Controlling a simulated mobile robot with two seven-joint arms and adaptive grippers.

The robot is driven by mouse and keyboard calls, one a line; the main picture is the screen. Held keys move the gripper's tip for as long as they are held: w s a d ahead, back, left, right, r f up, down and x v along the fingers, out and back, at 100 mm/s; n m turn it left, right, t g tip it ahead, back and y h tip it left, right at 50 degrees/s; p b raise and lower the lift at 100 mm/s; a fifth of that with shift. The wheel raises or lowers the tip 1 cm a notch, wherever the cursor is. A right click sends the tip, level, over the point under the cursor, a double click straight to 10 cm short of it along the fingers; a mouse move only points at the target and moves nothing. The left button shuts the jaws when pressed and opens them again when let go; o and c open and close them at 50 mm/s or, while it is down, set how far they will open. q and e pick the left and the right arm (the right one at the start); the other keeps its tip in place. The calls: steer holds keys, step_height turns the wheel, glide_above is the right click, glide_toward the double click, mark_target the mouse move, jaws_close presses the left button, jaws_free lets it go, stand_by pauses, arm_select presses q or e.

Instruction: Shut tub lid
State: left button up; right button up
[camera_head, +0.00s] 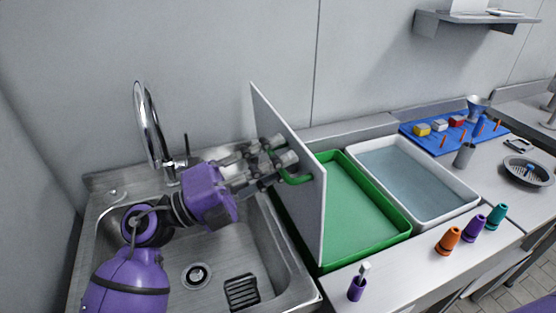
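The tub is a shallow green tray (361,243) on the counter, open at the top with a bare green floor. Its lid is a flat grey panel (268,108) standing steeply upright along the tub's left side. A green handle (296,180) sticks out from the lid's left face. My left gripper (280,152), on a purple wrist, reaches from the left to this handle, its grey fingertips right at the handle and close to the lid. Whether the fingers are closed around the handle I cannot tell. My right gripper is not in view.
A steel sink (180,255) with a tall faucet (148,125) lies left. A white tub (410,180) stands right of the green one. Orange, purple and teal cones (448,240) stand in front right. A purple holder (357,289) is near the front edge. A blue mat (440,132) lies behind.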

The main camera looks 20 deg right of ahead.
arm_select(q)
jaws_close()
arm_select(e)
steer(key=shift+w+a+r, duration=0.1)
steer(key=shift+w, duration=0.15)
arm_select(q)
steer(key=shift+d, duration=0.1)
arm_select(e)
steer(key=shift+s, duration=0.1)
